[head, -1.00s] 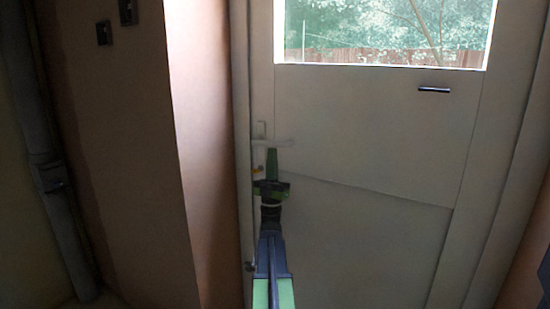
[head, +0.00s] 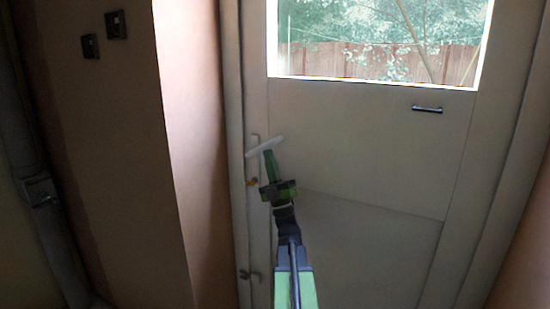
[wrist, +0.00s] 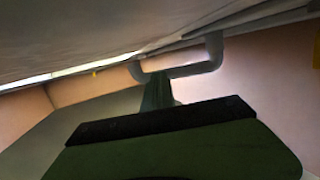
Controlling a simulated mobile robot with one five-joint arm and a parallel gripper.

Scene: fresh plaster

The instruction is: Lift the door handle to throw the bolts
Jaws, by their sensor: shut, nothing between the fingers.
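The door handle (head: 265,146) is a pale lever on a narrow plate at the left edge of the white door (head: 350,125). Its free end points right and is tilted upward. My gripper (head: 269,158) is shut and empty, with its green fingertips right under the lever, seemingly touching it from below. In the wrist view the handle (wrist: 205,69) is a grey bent bar, and my fingertips (wrist: 157,82) reach up to its underside. Whether there is a small gap at the contact is hard to tell. The bolts are not visible.
A small yellow item (head: 251,183) hangs at the lock below the handle. A dark pull (head: 427,109) sits at the door's upper right, under the window (head: 380,45). A pinkish wall (head: 190,120) with switches (head: 116,25) stands to the left, beside a grey pipe (head: 40,192).

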